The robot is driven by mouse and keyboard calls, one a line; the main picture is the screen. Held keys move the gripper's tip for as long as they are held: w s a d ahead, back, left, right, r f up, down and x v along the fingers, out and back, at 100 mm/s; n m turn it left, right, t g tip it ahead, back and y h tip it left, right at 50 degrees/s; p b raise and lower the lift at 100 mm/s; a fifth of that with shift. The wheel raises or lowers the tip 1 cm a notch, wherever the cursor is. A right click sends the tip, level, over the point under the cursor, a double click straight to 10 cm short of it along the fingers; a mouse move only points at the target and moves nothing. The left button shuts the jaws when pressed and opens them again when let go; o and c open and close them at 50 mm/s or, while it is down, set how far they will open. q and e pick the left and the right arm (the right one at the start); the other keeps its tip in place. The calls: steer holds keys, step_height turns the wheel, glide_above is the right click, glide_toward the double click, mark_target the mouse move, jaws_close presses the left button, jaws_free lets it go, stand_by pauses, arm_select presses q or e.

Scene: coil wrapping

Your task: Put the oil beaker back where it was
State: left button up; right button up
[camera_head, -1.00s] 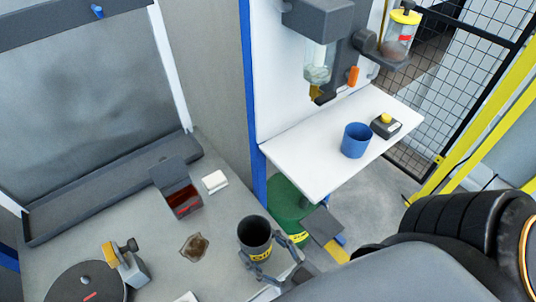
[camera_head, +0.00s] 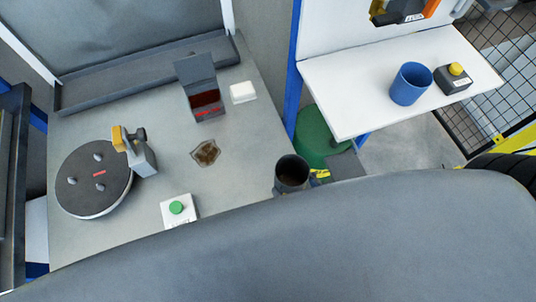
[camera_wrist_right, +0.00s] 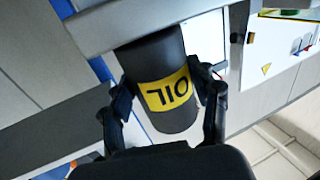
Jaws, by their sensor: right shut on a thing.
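The oil beaker (camera_head: 292,172) is a dark open cup with a yellow label, upright at the right edge of the grey workbench (camera_head: 240,200) in the head view. Its inside looks brownish. I cannot tell whether it touches the bench. In the right wrist view the beaker (camera_wrist_right: 165,85) shows its yellow OIL label upside down, between the two black fingers of my right gripper (camera_wrist_right: 163,88). The gripper is shut on it. In the head view the lower part of the beaker and most of this gripper are hidden. My left gripper is not in view.
A brown patch (camera_head: 206,153), a red-lined box (camera_head: 205,100), a white block (camera_head: 243,92), a green-button box (camera_head: 178,210) and a round turntable (camera_head: 90,185) are on the bench. A white shelf (camera_head: 350,95) at right holds a blue cup (camera_head: 410,84). A green drum (camera_head: 318,135) stands below.

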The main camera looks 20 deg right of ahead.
mark_target(281, 169)
steer(key=x, duration=0.5)
steer(key=shift+w+r+p, duration=0.15)
steer(key=shift+r+p, duration=0.05)
steer(key=shift+p, duration=0.15)
steer(key=p+x, duration=0.1)
steer(key=x, duration=0.3)
steer(key=shift+w, duration=0.15)
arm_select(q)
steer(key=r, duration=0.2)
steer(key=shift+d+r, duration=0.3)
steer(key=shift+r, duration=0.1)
arm_select(e)
steer(key=shift+f, duration=0.15)
steer(key=shift+f, duration=0.15)
steer(key=o, duration=1.4)
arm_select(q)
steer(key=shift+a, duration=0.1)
